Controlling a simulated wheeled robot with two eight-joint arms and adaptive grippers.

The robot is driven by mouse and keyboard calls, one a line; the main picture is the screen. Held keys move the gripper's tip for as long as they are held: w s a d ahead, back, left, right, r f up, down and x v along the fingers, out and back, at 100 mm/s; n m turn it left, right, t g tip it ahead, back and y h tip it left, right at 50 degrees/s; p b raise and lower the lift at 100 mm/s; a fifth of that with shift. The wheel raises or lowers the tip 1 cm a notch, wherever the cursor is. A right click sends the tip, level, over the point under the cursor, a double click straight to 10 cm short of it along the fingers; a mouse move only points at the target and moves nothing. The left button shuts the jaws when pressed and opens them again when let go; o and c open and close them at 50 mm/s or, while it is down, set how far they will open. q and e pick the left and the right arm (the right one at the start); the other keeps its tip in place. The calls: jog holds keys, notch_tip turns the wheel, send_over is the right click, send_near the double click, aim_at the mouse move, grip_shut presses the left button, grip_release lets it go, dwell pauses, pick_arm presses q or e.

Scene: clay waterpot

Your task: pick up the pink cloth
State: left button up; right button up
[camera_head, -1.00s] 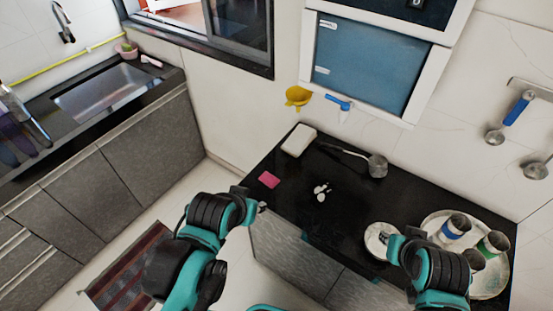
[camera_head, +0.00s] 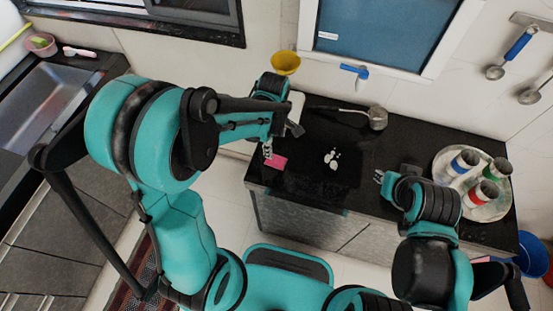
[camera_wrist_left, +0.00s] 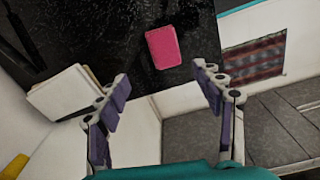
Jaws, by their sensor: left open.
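The pink cloth (camera_head: 276,162) is a small flat rectangle on the black counter near its left front edge. It shows fully in the left wrist view (camera_wrist_left: 165,47), ahead of the fingers. My left gripper (camera_head: 281,141) is open and empty, at the cloth in the head view. In the wrist view its spread fingers (camera_wrist_left: 160,78) frame the space just below the cloth, and I see no contact. My right gripper (camera_head: 379,178) is over the counter's right part, away from the cloth. Its fingers are too small to judge.
A white block (camera_head: 297,101) is partly hidden behind my left gripper. A ladle (camera_head: 376,118), small white pieces (camera_head: 332,158) and a round tray (camera_head: 440,162) with several cups share the counter. A yellow funnel (camera_head: 285,63) hangs on the wall.

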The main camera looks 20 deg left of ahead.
aim_at(276, 160)
pick_arm(q)
jog(key=shift+w+f, duration=0.1)
jog(key=shift+f, duration=0.35)
notch_tip(276, 160, down, 3)
jog(key=shift+d+r+n+b, duration=0.1)
jog(key=shift+n+b, duration=0.3)
jog(key=shift+b, duration=0.15)
jog(key=f, duration=0.1)
jog(key=f+b, duration=0.1)
jog(key=f, duration=0.1)
jog(key=f+b, duration=0.1)
jog(key=f, duration=0.1)
jog(key=shift+s+d+f, duration=0.1)
jog(key=shift+s+f, duration=0.05)
jog(key=shift+s, duration=0.25)
jog(key=shift+c, duration=1)
jog(key=c, duration=0.7)
